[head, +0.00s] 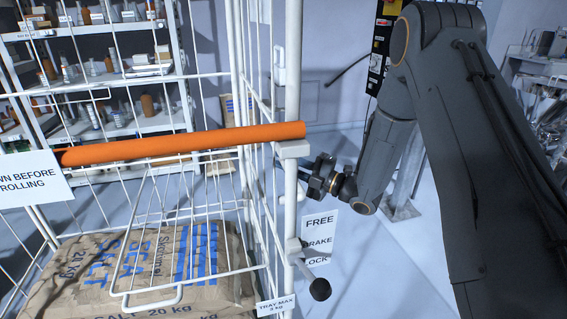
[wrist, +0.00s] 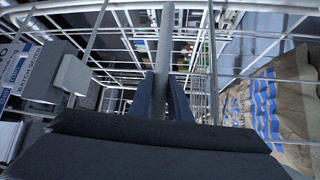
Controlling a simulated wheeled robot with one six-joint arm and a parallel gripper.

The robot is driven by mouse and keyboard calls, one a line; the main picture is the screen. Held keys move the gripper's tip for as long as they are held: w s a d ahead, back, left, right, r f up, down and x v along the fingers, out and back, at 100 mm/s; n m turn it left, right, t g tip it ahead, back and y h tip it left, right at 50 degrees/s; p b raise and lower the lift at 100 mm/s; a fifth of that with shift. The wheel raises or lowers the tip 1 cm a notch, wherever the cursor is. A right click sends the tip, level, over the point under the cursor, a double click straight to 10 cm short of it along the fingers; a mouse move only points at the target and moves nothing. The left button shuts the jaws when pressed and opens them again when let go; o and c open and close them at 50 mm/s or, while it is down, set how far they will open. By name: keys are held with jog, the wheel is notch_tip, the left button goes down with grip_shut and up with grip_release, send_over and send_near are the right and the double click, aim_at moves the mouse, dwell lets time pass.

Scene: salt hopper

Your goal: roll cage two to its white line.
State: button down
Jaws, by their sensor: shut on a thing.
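A white wire roll cage (head: 291,215) fills the left and middle of the head view, with an orange handle bar (head: 190,143) across it. No cage number is readable. My gripper (head: 318,182) is at the cage's right side, below the end of the orange bar. In the wrist view my two dark fingers (wrist: 165,100) are shut on a pale upright post (wrist: 166,45) of the cage. A brake lever with a black knob (head: 320,289) sticks out below, beside a FREE / BRAKE / LOCK label (head: 318,238). I cannot make out a white line.
Salt sacks (head: 75,275) lie in the cage, under a wire tray (head: 150,295) labelled TRAY MAX 3 kg. A sign (head: 30,180) reading "ROLLING" hangs at left. Shelves with bottles (head: 110,70) stand behind. Pale floor shows right of the cage, partly hidden by my arm.

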jog(key=shift+w+d, duration=0.2)
jog(key=shift+d, duration=0.4)
jog(key=shift+w+d, duration=0.15)
jog(key=shift+d, duration=0.4)
jog(key=c, duration=1.8)
grip_release()
jog(key=shift+a, duration=0.1)
jog(key=shift+o, duration=0.8)
jog(key=shift+a, duration=0.2)
jog(key=shift+s+a, duration=0.1)
jog(key=b+v, duration=0.1)
jog(key=v, duration=0.6)
jog(key=shift+s+d+b, duration=0.25)
jog(key=shift+d+b, duration=0.1)
jog(key=shift+b, duration=0.05)
